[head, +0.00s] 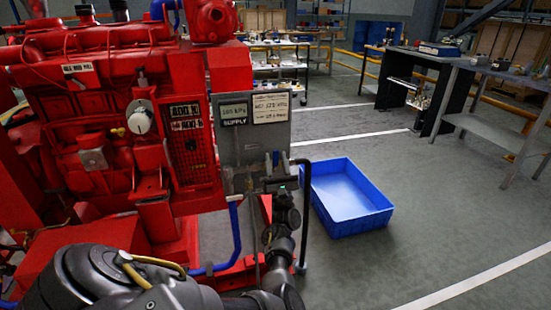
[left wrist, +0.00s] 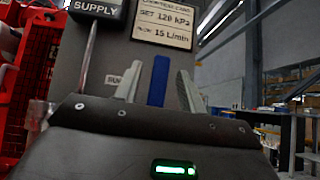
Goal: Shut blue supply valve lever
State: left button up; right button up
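The blue supply valve lever (left wrist: 159,82) stands upright in the left wrist view, against the grey panel (left wrist: 215,50). In the head view the lever is a small blue strip (head: 276,158) low on the panel, largely hidden behind my gripper. My left gripper (left wrist: 160,70) is open, with one finger on each side of the lever and a visible gap on both sides. In the head view my left gripper (head: 268,172) is at the panel's lower part. The SUPPLY gauge (head: 235,110) and a set-point placard (head: 270,108) are above the lever. My right gripper is not in view.
The red diesel engine (head: 110,100) stands left of the panel. A blue hose (head: 236,230) runs below it. A blue bin (head: 345,195) is on the floor to the right. Workbenches (head: 430,75) stand farther back, with free floor between.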

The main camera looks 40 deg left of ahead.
pick_arm(q)
jog(key=v, duration=0.9)
jog(key=shift+f+b, duration=0.2)
jog(key=shift+b, duration=0.15)
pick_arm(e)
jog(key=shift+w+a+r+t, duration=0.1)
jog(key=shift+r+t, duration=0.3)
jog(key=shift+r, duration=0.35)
pick_arm(q)
jog(key=shift+s+d, duration=0.1)
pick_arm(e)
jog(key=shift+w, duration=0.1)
